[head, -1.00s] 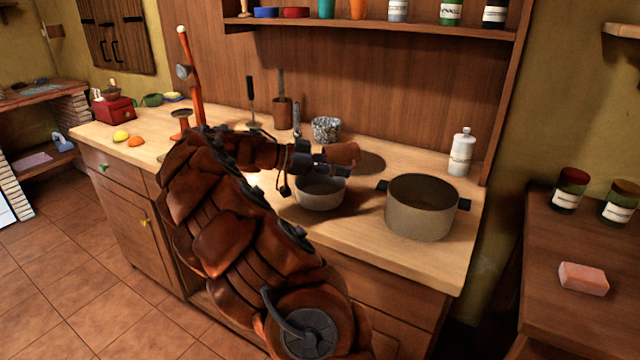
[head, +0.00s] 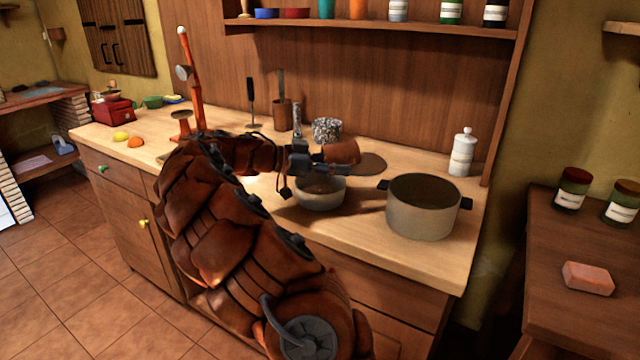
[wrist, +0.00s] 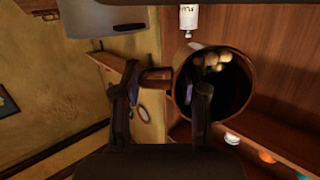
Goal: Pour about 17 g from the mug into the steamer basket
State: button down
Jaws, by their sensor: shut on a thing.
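The brown mug (head: 342,153) is held in the air by my gripper (head: 318,160), tipped over on its side above a grey round bowl (head: 320,199), which I take for the steamer basket. In the wrist view the mug (wrist: 250,88) shows its open mouth, with several pale rounded pieces inside against a dark interior. My gripper (wrist: 160,104) is shut on the mug at its handle side; one finger overlaps the mug's rim. The bowl's inside looks brownish, but contents or shadow I cannot tell apart.
A large grey pot (head: 424,212) with dark handles stands right of the bowl. A speckled cup (head: 327,129) and a dark round mat (head: 370,163) lie behind. A white bottle (head: 462,154) stands at the back right. The counter front (head: 400,255) is clear.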

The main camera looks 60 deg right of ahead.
jog(key=shift+w+a+g+h+b, duration=0.15)
jog(key=shift+g+h+b, duration=0.15)
jog(key=shift+b, duration=0.6)
jog(key=shift+s+r+p, duration=0.2)
jog(key=shift+r+p, duration=0.25)
jog(key=shift+p, duration=0.65)
jog(key=p, duration=0.1)
jog(key=t+y+p, duration=0.1)
jog(key=shift+s+d+p, duration=0.1)
jog(key=shift+d+p, duration=0.2)
jog(key=shift+p, duration=0.1)
jog(key=t+y+p, duration=0.1)
jog(key=p, duration=0.2)
jog(key=s+y+p, duration=0.1)
jog(key=p, duration=0.3)
jog(key=shift+d+f+t, duration=0.25)
jog(key=shift+d+t, duration=0.15)
jog(key=shift+d+f+p, duration=0.1)
jog(key=shift+d+p, duration=0.05)
jog(key=shift+p, duration=0.55)
jog(key=shift+s+d+f+y, duration=0.1)
jog(key=shift+s+f+y, duration=0.05)
jog(key=shift+f+y, duration=0.2)
jog(key=shift+s+d+t+p, duration=0.15)
jog(key=shift+t+p, duration=0.15)
jog(key=shift+p, duration=0.2)
